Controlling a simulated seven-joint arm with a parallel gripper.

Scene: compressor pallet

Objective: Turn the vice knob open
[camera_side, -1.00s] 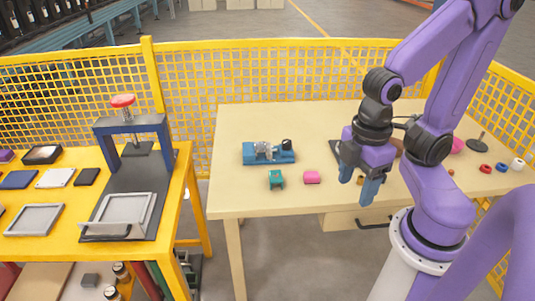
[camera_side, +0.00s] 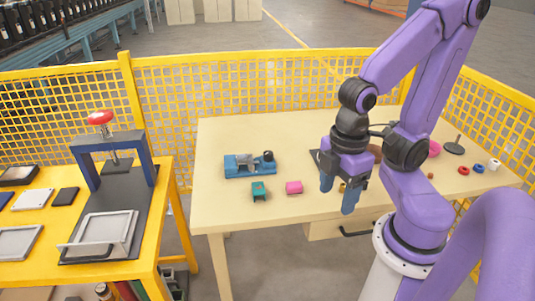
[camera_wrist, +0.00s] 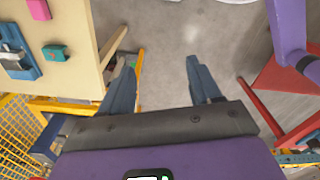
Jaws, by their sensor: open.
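The vice (camera_side: 237,168) has a blue base and grey jaws and lies on the beige table. Its black knob (camera_side: 268,156) is at the right end. In the wrist view, part of the vice (camera_wrist: 20,66) shows at the left edge. My gripper (camera_side: 338,196) is to the right of the vice, near the table's front edge, and touches nothing. In the wrist view, the blue fingers of my gripper (camera_wrist: 158,68) are spread with bare floor between them. I cannot tell how far the knob is turned.
A teal block (camera_side: 259,190) and a pink block (camera_side: 294,187) lie in front of the vice. Several small rings lie at the table's right. A yellow bench (camera_side: 158,250) with a red-knobbed press (camera_side: 120,140) stands left. Yellow mesh fencing (camera_side: 215,95) runs behind the beige table (camera_side: 215,205).

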